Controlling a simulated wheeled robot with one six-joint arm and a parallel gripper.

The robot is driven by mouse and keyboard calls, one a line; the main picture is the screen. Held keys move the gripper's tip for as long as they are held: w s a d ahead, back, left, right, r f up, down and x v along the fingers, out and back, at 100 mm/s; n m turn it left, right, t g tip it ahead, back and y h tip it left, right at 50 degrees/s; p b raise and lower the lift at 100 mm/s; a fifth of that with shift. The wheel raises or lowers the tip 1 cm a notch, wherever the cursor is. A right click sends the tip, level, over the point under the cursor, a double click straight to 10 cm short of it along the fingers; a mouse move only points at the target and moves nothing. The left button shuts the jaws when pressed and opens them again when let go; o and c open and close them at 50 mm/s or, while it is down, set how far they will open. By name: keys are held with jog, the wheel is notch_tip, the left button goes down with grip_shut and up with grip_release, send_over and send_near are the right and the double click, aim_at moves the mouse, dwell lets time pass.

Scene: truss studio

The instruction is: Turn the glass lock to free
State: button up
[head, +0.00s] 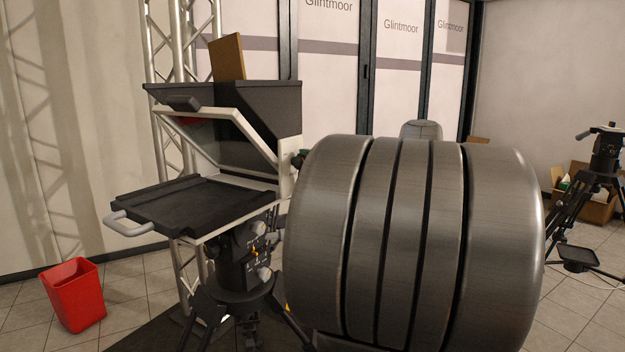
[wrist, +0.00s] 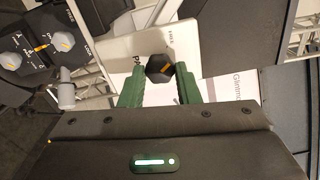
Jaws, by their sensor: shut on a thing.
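Small lettering stands above and left of the knob, partly covered and hard to read. My gripper (wrist: 160,76) has its green fingers on either side of the knob and is shut on it. In the head view the tilted glass (head: 217,139) sits under the black hood (head: 265,100) of the teleprompter. My arm hides the knob there.
A black tray with a grey handle (head: 130,224) juts out left below the glass. A tripod head with grey knobs (head: 245,250) stands beneath. A red bin (head: 75,295) is on the floor at left. Another tripod (head: 590,180) stands at far right.

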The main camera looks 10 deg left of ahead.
jog(key=shift+f+n+b, duration=0.15)
jog(key=shift+n+b, duration=0.55)
jog(key=shift+n, duration=0.1)
jog(key=o, duration=1)
jog(key=shift+c, duration=0.2)
jog(key=shift+d, duration=0.1)
jog(key=v, duration=1.3)
jog(key=shift+s+d, duration=0.15)
jog(key=shift+d, duration=0.15)
jog(key=shift+a, duration=0.15)
jog(key=x, duration=1.3)
jog(key=shift+a, duration=0.25)
